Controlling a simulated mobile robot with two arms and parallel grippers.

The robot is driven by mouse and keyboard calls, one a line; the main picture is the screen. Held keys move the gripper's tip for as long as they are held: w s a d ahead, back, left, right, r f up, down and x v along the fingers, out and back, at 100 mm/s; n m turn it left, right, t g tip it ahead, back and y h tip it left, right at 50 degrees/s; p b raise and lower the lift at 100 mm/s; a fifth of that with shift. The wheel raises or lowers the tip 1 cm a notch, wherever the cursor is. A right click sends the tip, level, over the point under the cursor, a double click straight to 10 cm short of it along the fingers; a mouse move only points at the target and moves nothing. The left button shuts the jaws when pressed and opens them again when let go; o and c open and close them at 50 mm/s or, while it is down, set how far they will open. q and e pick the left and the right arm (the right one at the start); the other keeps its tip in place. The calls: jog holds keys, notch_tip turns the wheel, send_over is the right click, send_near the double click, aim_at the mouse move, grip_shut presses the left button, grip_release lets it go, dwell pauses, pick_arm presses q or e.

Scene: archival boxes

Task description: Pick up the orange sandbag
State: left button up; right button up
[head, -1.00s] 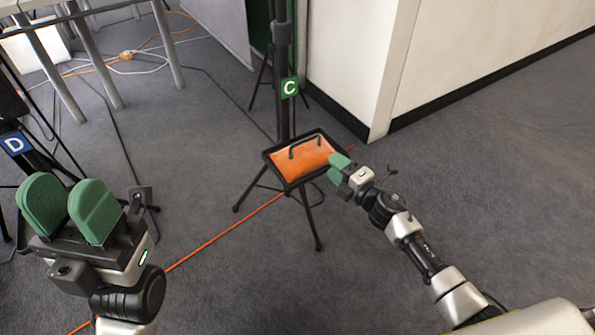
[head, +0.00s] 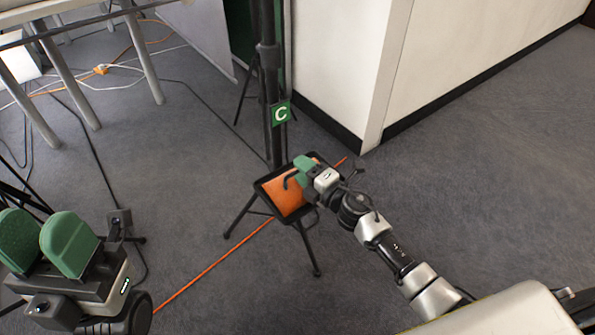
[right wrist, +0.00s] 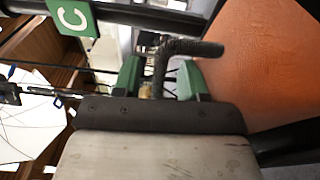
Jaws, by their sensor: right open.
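The orange sandbag (head: 286,197) lies in a black tray (head: 297,222) on a stand in the head view. It also fills the right side of the right wrist view (right wrist: 262,60). Its dark handle (right wrist: 187,47) shows between the green fingers of my right gripper (right wrist: 160,78), which is open. In the head view my right gripper (head: 304,168) is over the sandbag and hides part of it. I cannot tell whether the fingers touch the handle. My left gripper (head: 41,228) is open and empty at the lower left, well away from the sandbag.
A black pole with a green C sign (head: 281,112) rises right behind the tray. The stand's legs (head: 308,250) spread over the carpet. An orange cable (head: 212,262) runs under it. A white wall corner (head: 345,75) is behind to the right. Carpet at right is free.

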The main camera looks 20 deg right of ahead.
jog(key=shift+s+r, duration=0.1)
jog(key=shift+s, duration=0.05)
grip_shut()
dwell(1.2)
jog(key=shift+r, duration=0.1)
